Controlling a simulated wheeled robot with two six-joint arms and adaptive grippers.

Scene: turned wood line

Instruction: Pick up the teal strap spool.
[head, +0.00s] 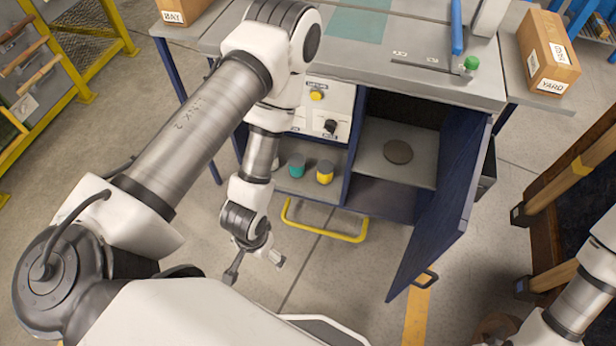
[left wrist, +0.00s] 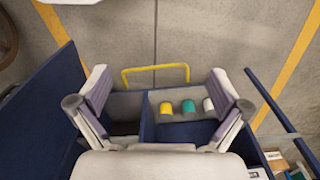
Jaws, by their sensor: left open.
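The teal strap spool (head: 296,166) stands upright in the open lower bay of the workbench, left of the yellow spool (head: 325,173). In the left wrist view the teal spool (left wrist: 188,106) stands between the yellow spool (left wrist: 166,108) and a white spool (left wrist: 208,104); the white one is not visible in the head view. My left gripper (head: 255,268) is open and empty, in front of the bay and apart from the spools. Its open fingers (left wrist: 160,82) also show in the left wrist view. My right arm shows at the lower right, its gripper out of frame.
A yellow bar handle (head: 325,234) juts from the front of the spool bay. To its right a blue cabinet door (head: 445,205) hangs open, with a dark disc (head: 398,152) on the shelf inside. The bench top (head: 300,48) is above. Floor in front is clear.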

